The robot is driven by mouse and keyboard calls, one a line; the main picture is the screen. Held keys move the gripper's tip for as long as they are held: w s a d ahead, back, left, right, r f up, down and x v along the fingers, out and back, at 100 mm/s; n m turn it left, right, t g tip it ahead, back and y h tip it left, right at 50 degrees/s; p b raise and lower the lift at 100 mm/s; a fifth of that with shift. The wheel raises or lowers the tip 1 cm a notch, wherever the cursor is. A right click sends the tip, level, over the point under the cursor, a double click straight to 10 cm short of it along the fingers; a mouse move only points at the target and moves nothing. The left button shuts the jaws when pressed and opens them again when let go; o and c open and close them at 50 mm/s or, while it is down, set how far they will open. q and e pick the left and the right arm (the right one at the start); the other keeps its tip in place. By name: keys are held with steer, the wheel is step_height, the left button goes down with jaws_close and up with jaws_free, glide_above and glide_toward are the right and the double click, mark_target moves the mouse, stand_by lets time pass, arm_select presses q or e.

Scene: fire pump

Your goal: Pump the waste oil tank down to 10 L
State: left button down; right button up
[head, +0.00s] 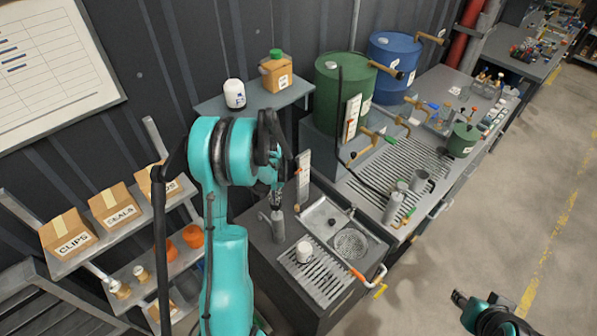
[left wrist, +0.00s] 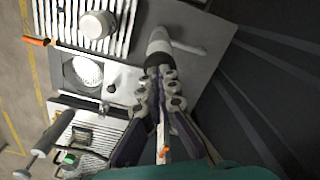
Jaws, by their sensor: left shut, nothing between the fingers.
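A grey hand pump (head: 277,226) with a side lever (head: 265,219) stands at the back left of the dark cabinet top. It also shows in the left wrist view (left wrist: 160,42), its lever pointing right. My left gripper (head: 276,196) is shut and empty, close above the pump top; whether it touches cannot be told. A white gauge strip (head: 303,178) stands upright behind the pump; its reading is too small to tell. A white strip with an orange mark (left wrist: 163,150) shows between my fingers' bases in the left wrist view. My right gripper (head: 459,299) is at the lower right, away from the bench.
A sink with a round drain (head: 350,243), a slatted tray (head: 324,278) and a white pot (head: 304,252) are beside the pump. Green (head: 340,100) and blue (head: 393,62) drums stand behind. Shelves with boxes (head: 70,235) are left. The floor at right is clear.

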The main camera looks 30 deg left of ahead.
mark_target(276, 208)
arm_select(q)
steer(key=shift+f, duration=2.85)
steer(key=shift+r+p, duration=1.3)
steer(key=shift+r, duration=2.1)
steer(key=shift+f, duration=0.15)
steer(key=shift+f, duration=3.25)
steer(key=shift+r+p, duration=1.1)
steer(key=shift+r, duration=2.3)
